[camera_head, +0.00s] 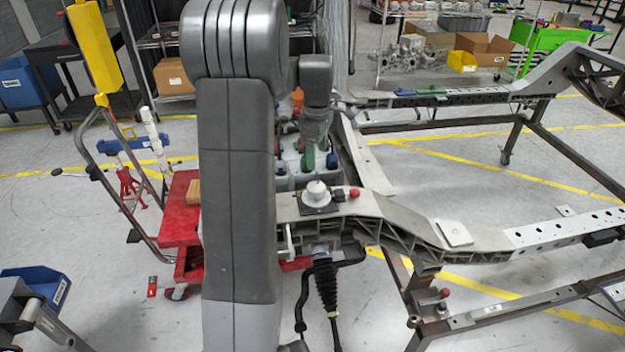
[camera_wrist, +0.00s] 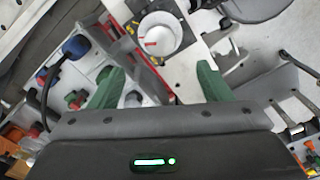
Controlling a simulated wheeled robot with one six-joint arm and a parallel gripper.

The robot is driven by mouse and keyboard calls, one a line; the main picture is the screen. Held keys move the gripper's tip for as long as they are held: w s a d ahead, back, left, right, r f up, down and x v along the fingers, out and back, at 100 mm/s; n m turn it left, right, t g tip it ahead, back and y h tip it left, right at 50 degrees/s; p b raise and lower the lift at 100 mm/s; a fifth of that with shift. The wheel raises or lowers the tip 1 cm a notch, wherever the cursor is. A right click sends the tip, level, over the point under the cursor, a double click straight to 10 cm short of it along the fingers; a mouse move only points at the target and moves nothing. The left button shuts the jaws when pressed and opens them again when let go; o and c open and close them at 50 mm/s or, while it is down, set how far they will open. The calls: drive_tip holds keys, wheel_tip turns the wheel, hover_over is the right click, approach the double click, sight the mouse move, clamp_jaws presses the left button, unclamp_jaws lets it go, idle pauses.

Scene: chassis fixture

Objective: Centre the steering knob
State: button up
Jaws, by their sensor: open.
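The steering knob (camera_head: 317,192) is white and round and sits on a small dark plate on the grey chassis rail in the head view. In the wrist view the knob (camera_wrist: 160,38) shows at top centre, with a short red mark on it; yellow marks show on the dark plate beside it. My gripper (camera_head: 309,161) hangs just behind and above the knob in the head view, partly hidden by my arm. In the wrist view my gripper (camera_wrist: 159,82) has its two green fingers wide apart and empty, with the knob ahead of them, not between them.
A red-tipped fitting (camera_head: 354,193) stands right beside the knob. The chassis rail (camera_head: 430,234) runs to the right on a metal frame. A red cart (camera_head: 181,222) stands to the left, behind my arm. A black bellows (camera_head: 326,285) hangs below the rail.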

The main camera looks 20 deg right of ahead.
sight(316, 185)
wheel_tip(316, 185, down, 12)
drive_tip(key=shift+r+p, duration=0.15)
drive_tip(key=shift+p, duration=0.6)
drive_tip(key=shift+c, duration=0.2)
drive_tip(key=c, duration=0.9)
